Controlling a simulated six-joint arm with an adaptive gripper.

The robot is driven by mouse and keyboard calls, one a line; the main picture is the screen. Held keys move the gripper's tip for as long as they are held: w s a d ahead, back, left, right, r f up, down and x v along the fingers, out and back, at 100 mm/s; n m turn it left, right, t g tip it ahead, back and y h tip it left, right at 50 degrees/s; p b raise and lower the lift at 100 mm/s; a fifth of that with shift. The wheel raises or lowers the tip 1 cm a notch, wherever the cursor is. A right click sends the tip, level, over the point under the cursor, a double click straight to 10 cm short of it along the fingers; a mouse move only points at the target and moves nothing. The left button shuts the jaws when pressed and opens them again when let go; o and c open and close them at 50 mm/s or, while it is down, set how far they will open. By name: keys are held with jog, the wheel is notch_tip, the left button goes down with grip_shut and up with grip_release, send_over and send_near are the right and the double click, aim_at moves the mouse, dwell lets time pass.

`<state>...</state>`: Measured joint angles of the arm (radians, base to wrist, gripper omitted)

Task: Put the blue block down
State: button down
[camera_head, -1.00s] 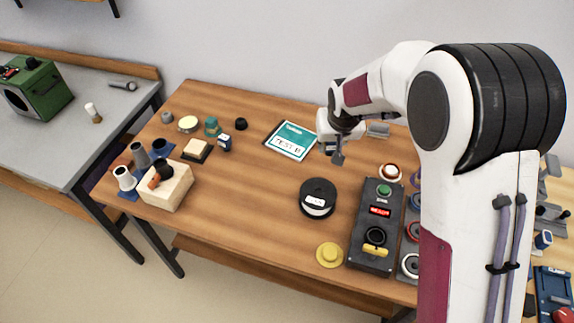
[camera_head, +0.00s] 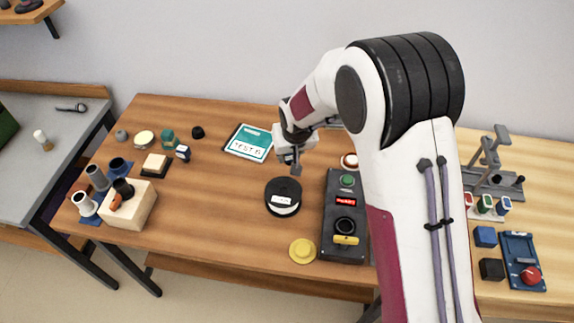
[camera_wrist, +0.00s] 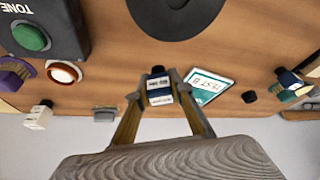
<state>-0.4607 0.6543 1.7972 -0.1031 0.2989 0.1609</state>
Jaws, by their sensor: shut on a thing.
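The blue block (camera_wrist: 160,89), small and dark blue with white labelled faces, is between the two fingers of my gripper (camera_wrist: 160,98) in the wrist view. My gripper is shut on it. In the head view my gripper (camera_head: 293,163) is over the wooden table (camera_head: 225,210), between the teal TEST B card (camera_head: 249,142) and the black disc (camera_head: 283,196). There the held block is too small and covered to make out clearly. I cannot tell whether it touches the table.
A blue cube (camera_head: 485,236) and a black cube (camera_head: 491,269) lie at the right by a blue panel (camera_head: 523,262). Table left of the disc is clear.

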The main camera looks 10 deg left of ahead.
aim_at(290, 163)
jog(key=shift+f, duration=0.45)
jog(key=shift+f, duration=0.1)
jog(key=shift+f, duration=1.8)
jog(key=shift+f, duration=0.15)
jog(key=c, duration=1.8)
grip_release()
